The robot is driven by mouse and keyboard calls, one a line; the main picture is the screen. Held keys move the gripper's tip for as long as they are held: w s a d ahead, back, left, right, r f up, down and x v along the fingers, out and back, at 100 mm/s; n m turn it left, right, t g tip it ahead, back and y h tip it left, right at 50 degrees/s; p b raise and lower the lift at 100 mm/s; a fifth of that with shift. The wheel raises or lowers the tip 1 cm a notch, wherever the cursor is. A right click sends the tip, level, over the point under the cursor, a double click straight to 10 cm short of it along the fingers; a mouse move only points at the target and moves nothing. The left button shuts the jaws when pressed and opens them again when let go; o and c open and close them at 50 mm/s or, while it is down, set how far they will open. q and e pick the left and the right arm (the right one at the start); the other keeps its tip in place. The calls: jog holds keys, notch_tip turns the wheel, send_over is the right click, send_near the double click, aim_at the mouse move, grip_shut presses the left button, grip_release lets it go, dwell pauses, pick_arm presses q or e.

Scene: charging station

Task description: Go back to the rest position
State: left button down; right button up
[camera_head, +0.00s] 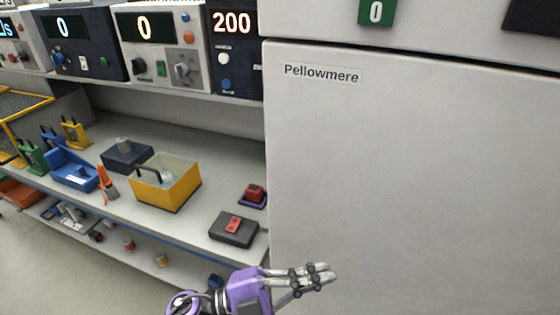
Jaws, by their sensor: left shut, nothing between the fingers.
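My left gripper (318,277) is at the bottom middle of the head view. It has a purple body and grey fingers that point to the right. The fingers are closed together with nothing between them. It appears in front of the lower left part of a large white cabinet (415,170) labelled "Pellowmere". I cannot tell the gap between the fingers and the cabinet. My right gripper is not in view.
A shelf (185,225) on the left holds a yellow box (168,190), a blue tray (75,175), a dark case (234,229) and a small red item (254,193). Devices with displays (160,45) stand above. A lower shelf holds small items. Floor (50,270) shows at bottom left.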

pick_arm(q)
jog(key=w+a+f+n+t+y+p, duration=0.2)
jog(key=a+f+n+t+y, duration=0.9)
jog(key=a+f+n+y, duration=0.5)
jog(key=s+a+f+n+g+y, duration=0.1)
jog(key=s+a+f+n+g, duration=0.2)
jog(key=s+f, duration=0.4)
jog(key=s+a+f+n+g+y, duration=0.2)
jog(key=s+a+f+n+g, duration=0.2)
jog(key=s+a+f, duration=0.3)
jog(key=s+n, duration=0.1)
jog(key=s, duration=0.4)
jog(key=shift+a+f, duration=0.2)
jog(key=shift+f, duration=0.05)
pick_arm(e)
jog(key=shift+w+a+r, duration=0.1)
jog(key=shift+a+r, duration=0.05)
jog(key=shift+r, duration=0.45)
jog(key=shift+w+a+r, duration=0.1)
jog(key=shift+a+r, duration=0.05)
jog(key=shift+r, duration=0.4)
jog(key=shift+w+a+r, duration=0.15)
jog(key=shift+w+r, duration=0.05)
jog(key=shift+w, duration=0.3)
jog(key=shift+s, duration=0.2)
